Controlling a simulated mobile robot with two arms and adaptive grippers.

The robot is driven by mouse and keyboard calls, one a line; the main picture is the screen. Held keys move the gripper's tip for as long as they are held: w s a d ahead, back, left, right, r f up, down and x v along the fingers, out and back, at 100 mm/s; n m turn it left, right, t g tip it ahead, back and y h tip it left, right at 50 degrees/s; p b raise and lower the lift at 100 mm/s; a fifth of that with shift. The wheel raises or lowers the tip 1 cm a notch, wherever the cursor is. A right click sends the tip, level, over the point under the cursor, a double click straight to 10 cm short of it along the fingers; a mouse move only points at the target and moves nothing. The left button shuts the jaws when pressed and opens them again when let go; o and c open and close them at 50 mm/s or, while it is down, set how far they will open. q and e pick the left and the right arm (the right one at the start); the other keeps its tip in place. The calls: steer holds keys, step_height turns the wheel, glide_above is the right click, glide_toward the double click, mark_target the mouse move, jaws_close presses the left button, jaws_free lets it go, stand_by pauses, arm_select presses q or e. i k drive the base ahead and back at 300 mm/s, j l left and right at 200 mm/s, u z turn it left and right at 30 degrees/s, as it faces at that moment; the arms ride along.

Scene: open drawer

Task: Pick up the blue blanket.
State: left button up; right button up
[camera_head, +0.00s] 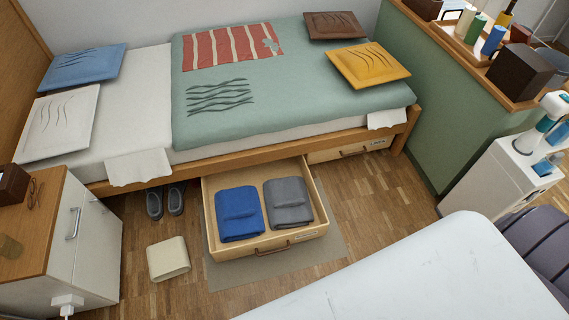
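The blue blanket (238,214) lies folded in the left half of an open wooden drawer (272,240) under the bed. A folded grey blanket (287,203) lies beside it on the right in the same drawer. The drawer is pulled out over the floor, and nothing covers the blue blanket from above. Neither of my grippers shows in the head view.
The bed (300,146) stands behind the drawer. A cream folded cloth (168,259) and dark slippers (165,202) lie on the floor to the left. A white bedside cabinet (85,250) stands at far left. A large white surface (420,275) fills the lower right.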

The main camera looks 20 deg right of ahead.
mark_target(239, 215)
steer(key=k+j+z, duration=0.25)
steer(key=z, duration=0.15)
steer(key=k+j+z, duration=0.1)
steer(key=k+z, duration=0.3)
